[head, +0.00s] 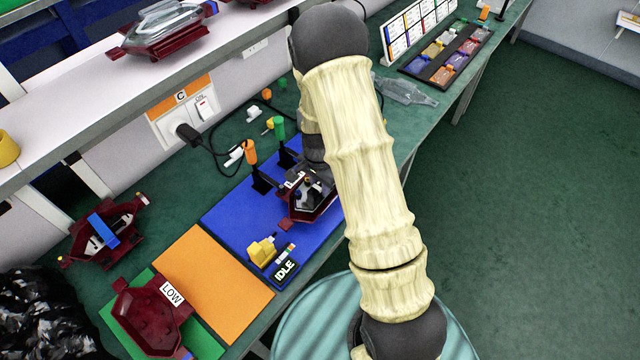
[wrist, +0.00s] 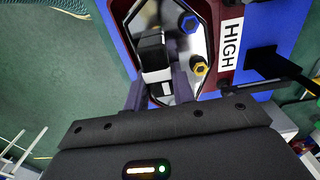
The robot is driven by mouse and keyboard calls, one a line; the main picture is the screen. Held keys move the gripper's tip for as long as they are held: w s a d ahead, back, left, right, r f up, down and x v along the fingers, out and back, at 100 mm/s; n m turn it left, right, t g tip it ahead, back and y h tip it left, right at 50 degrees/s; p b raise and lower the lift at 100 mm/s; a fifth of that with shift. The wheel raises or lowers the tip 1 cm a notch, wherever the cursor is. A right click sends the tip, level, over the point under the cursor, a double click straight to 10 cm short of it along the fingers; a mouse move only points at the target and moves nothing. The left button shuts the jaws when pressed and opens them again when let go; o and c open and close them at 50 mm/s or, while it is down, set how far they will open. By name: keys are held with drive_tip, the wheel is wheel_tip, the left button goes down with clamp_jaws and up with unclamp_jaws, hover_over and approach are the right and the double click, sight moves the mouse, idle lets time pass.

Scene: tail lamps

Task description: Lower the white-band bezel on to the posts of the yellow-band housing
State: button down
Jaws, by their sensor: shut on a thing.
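A dark red housing (head: 302,216) with a silvery interior sits on the blue mat, partly hidden by my arm. In the wrist view the red housing (wrist: 224,45) bears a HIGH label. My gripper (wrist: 161,90) is shut on a black piece with a white band (wrist: 155,72), apparently the white-band bezel's grip part, over the silvery opening. A blue hex-topped post (wrist: 189,23) and a yellow one (wrist: 198,69) show beside it. I cannot tell whether the bezel touches the posts. No yellow band on the housing can be made out.
A yellow part (head: 262,250) and an IDLE sign (head: 285,270) are in front. A LOW-labelled red housing (head: 146,318) is on the green mat. The orange mat (head: 213,274) is clear.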

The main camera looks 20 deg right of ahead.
drive_tip(key=shift+f+b, duration=0.9)
drive_tip(key=shift+f, duration=0.45)
drive_tip(key=shift+f, duration=0.1)
drive_tip(key=c, duration=1.1)
unclamp_jaws()
wheel_tip(320, 180, up, 17)
drive_tip(key=shift+a+r, duration=0.2)
drive_tip(key=shift+a, duration=0.05)
